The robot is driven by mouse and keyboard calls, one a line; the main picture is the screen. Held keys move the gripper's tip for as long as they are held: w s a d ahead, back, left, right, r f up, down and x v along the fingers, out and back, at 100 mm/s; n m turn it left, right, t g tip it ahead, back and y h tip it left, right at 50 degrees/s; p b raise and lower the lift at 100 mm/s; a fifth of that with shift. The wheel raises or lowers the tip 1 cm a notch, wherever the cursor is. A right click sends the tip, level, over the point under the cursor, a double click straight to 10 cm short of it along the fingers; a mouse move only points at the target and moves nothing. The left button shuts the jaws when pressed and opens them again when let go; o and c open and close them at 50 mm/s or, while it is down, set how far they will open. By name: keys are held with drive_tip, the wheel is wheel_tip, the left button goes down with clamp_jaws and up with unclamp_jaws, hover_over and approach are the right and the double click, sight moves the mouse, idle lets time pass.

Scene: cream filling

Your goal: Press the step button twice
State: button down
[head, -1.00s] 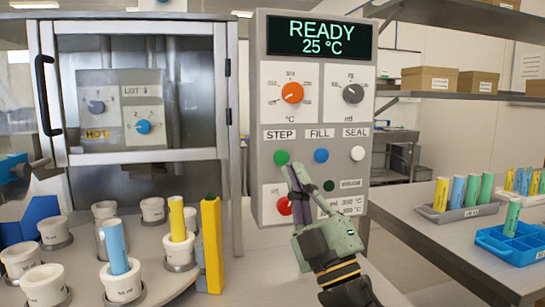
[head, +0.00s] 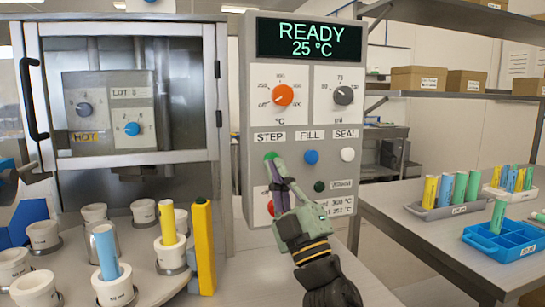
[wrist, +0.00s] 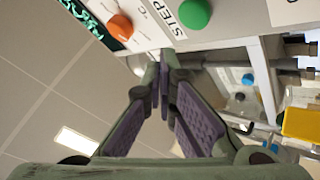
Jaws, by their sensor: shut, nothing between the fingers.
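The green step button (head: 270,155) sits below the STEP label on the grey control panel (head: 246,190). It also shows round and green at the top of the wrist view (wrist: 195,14). My gripper (head: 272,161) is shut and empty, and its fingertips overlap the button's lower part in the head view. In the wrist view the closed fingertips (wrist: 163,62) lie below and left of the button. I cannot tell whether they touch it. The panel display (head: 309,40) reads READY 25 °C.
Blue FILL (head: 311,157) and white SEAL (head: 347,154) buttons sit to the right. A red button (head: 270,208) is partly hidden behind my gripper. A yellow post (head: 203,245) and several white cups stand at left. A bench with trays is at right.

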drive_tip(key=shift+w+a, duration=0.25)
drive_tip(key=shift+w, duration=0.45)
drive_tip(key=shift+w+a, duration=0.2)
drive_tip(key=shift+w, duration=0.5)
drive_tip(key=shift+w, duration=0.1)
idle(0.3)
drive_tip(key=shift+w+a+b, duration=0.1)
drive_tip(key=shift+w+b, duration=0.2)
drive_tip(key=shift+w, duration=0.05)
drive_tip(key=shift+w+a, duration=0.3)
drive_tip(key=shift+w, duration=0.3)
idle(1.4)
drive_tip(key=shift+s+f+b, duration=0.45)
drive_tip(key=shift+s+b, duration=0.1)
drive_tip(key=shift+s, duration=0.1)
